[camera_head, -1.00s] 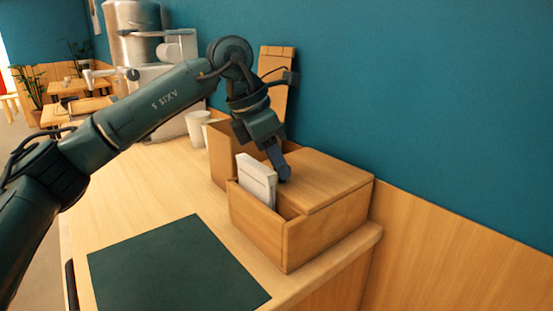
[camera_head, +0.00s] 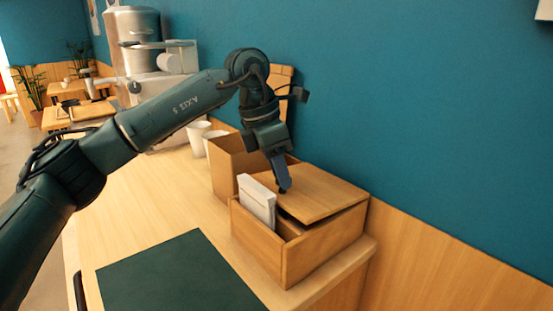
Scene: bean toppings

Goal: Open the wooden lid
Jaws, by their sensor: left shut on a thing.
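The wooden lid (camera_head: 318,190) lies over the rear part of a wooden box (camera_head: 300,258) at the counter's right end. The lid is tilted: its near left edge is lifted, and a dark gap shows between it and the box. My left gripper (camera_head: 284,187) points down and is shut on the lid at its left edge. The fingertips are small in view. My right gripper is not in view.
White packets (camera_head: 257,200) stand in the box's open front compartment. A taller wooden box (camera_head: 226,165) stands behind it, with white cups (camera_head: 198,137) beside it. A dark mat (camera_head: 180,275) lies in front. The teal wall (camera_head: 430,110) is close behind.

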